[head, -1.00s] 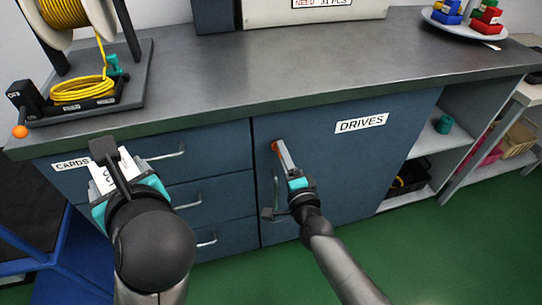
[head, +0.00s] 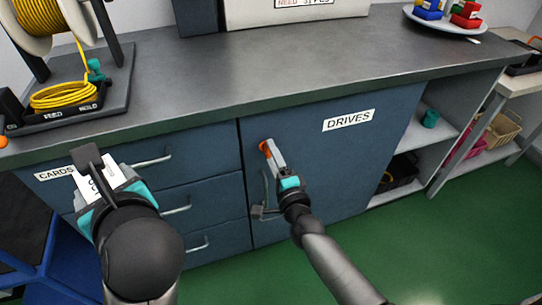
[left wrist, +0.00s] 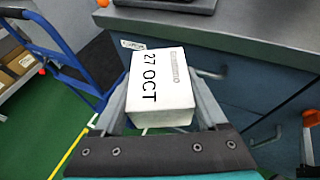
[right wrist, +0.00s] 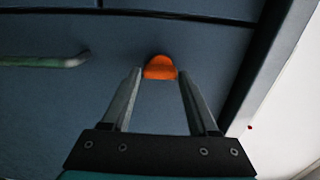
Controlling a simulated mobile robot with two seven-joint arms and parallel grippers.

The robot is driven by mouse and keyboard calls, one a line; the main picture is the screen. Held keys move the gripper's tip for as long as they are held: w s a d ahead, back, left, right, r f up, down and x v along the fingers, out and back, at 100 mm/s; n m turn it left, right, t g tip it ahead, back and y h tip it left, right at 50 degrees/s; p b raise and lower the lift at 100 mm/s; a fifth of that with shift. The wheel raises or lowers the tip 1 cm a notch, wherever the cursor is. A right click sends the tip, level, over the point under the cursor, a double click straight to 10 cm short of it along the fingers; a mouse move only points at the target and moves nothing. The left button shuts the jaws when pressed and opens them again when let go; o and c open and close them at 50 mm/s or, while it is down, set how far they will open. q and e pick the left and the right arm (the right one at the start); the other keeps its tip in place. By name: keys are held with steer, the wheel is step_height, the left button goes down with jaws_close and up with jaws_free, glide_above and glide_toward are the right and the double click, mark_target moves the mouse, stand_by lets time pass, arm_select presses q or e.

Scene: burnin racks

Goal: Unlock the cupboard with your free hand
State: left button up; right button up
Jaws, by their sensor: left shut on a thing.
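The blue cupboard door labelled DRIVES (head: 345,165) is closed, with an orange knob (head: 264,147) near its upper left corner. My right gripper (head: 270,148) is at this knob. In the right wrist view its two fingers (right wrist: 160,75) are apart, one on each side of the orange knob (right wrist: 160,67); I cannot tell whether they touch it. My left gripper (head: 93,178) is shut on a white box (head: 110,178), left of the cupboard in front of the drawers. The box shows the print 27 OCT in the left wrist view (left wrist: 160,85).
The grey worktop (head: 250,75) overhangs the cupboard. Drawers labelled CARDS (head: 52,174), with bar handles, are to its left. Open shelves (head: 425,140) are to its right. A blue trolley (head: 40,245) stands at the lower left. The green floor (head: 420,240) in front is clear.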

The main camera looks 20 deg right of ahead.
steer(key=o, duration=0.3)
arm_select(q)
step_height(320, 180, up, 2)
steer(key=shift+r+p, duration=0.15)
steer(key=shift+p, duration=0.95)
arm_select(e)
steer(key=s, duration=1.2)
steer(key=shift+d, duration=0.2)
steer(key=s+a+f+n+g+y, duration=0.1)
steer(key=s+f+n+g, duration=0.3)
steer(key=f, duration=0.5)
steer(key=s+a+f+n+g+y, duration=0.1)
steer(key=s+f+n+g, duration=0.15)
steer(key=f+n, duration=0.55)
steer(key=s+d+f+n+g+h, duration=0.1)
steer(key=s+d+f+n+g, duration=0.2)
steer(key=s+f, duration=0.4)
steer(key=s+d+f+n+g+h, duration=0.1)
steer(key=s+d+f+n+g, duration=0.2)
steer(key=s+f+n+g, duration=0.2)
steer(key=s+f+g, duration=0.1)
steer(key=s+f, duration=0.2)
steer(key=s, duration=0.1)
steer(key=shift+d+f+h, duration=0.2)
steer(key=shift+f+h, duration=0.1)
steer(key=shift+h, duration=0.1)
